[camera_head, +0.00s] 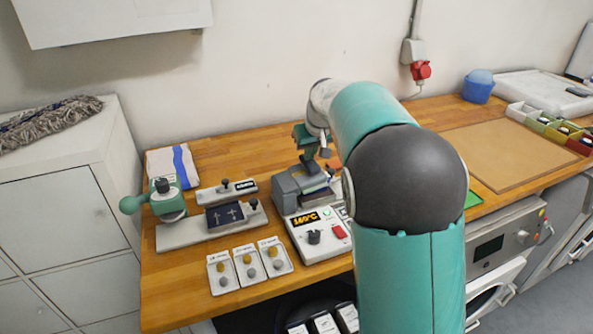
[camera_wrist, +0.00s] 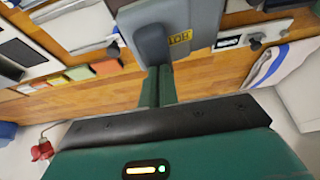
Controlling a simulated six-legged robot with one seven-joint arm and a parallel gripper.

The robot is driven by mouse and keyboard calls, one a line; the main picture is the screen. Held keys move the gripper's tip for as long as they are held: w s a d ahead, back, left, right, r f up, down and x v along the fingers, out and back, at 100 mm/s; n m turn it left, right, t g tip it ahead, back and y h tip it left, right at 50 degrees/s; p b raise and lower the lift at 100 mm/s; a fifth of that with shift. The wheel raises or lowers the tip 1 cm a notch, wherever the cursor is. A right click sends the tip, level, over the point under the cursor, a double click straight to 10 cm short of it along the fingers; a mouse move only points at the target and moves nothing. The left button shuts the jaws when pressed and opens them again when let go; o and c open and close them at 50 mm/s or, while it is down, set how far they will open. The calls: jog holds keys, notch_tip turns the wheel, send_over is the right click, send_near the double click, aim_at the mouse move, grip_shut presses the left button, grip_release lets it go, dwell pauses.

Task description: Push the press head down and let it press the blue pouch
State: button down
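My gripper (camera_head: 306,138) is above the press. In the wrist view, my gripper's (camera_wrist: 158,75) green fingers are close together, with their tips at the handle. Contact is unclear, and nothing shows between them.
A teal-handled press (camera_head: 167,198) and a dark plate (camera_head: 227,216) stand left. A blue-striped cloth (camera_head: 185,163) lies behind them. A brown board (camera_head: 505,155) and colored bins (camera_head: 550,127) are right. My arm hides part of the bench.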

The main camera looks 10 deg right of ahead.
jog(key=shift+d+f, duration=0.25)
jog(key=shift+f, duration=0.5)
jog(key=shift+w+d+r, duration=0.1)
notch_tip(320, 180, up, 13)
dwell(1.7)
dwell(0.4)
